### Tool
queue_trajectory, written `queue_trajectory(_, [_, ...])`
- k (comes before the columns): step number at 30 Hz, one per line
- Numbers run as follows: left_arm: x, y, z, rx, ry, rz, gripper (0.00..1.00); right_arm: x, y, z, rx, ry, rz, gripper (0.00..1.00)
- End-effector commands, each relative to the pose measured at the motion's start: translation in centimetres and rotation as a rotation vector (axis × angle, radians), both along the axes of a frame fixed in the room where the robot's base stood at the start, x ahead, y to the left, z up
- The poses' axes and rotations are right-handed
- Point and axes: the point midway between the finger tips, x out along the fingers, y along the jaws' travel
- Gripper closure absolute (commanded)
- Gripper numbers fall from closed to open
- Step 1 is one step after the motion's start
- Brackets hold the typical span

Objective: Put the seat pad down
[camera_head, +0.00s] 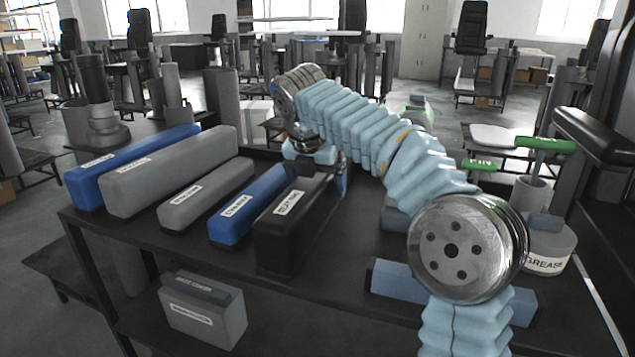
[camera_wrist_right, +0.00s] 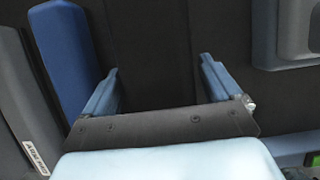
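A long black block with a white label (camera_head: 288,212), which I take to be the seat pad, is at the right end of a row of blocks on the dark bench. Its label is too small to read surely. It lines up with its neighbours; I cannot tell whether it touches the bench or hangs just above. My right gripper (camera_head: 325,168) points down at its far end. In the right wrist view the two fingers (camera_wrist_right: 160,85) stand apart, one on each side of a dark band that looks like this block. Contact is unclear. My left gripper is out of view.
Left of it lie a blue block (camera_head: 240,210), a grey one (camera_head: 205,192), a larger grey one (camera_head: 170,170) and another blue one (camera_head: 130,165). A grease tub (camera_head: 548,248) and green-handled tool (camera_head: 545,145) stand right. A grey box (camera_head: 203,308) sits on the lower shelf.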

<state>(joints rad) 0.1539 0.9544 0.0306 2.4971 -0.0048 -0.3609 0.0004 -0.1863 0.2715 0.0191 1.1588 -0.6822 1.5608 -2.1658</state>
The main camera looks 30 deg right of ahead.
Motion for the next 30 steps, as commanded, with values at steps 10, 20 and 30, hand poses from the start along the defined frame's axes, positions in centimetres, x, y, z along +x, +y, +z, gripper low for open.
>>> queue_trajectory(10, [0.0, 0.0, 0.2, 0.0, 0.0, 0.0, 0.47, 0.0, 0.1, 0.5, 0.0, -0.001, 0.001, 0.0])
queue_trajectory(20, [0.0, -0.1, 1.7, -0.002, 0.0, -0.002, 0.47, -1.6, 2.1, 6.7, 0.001, -0.004, 0.002, 0.0])
queue_trajectory(30, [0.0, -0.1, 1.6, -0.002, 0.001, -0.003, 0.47, -2.8, 3.4, 11.0, 0.0, -0.001, 0.001, 0.0])
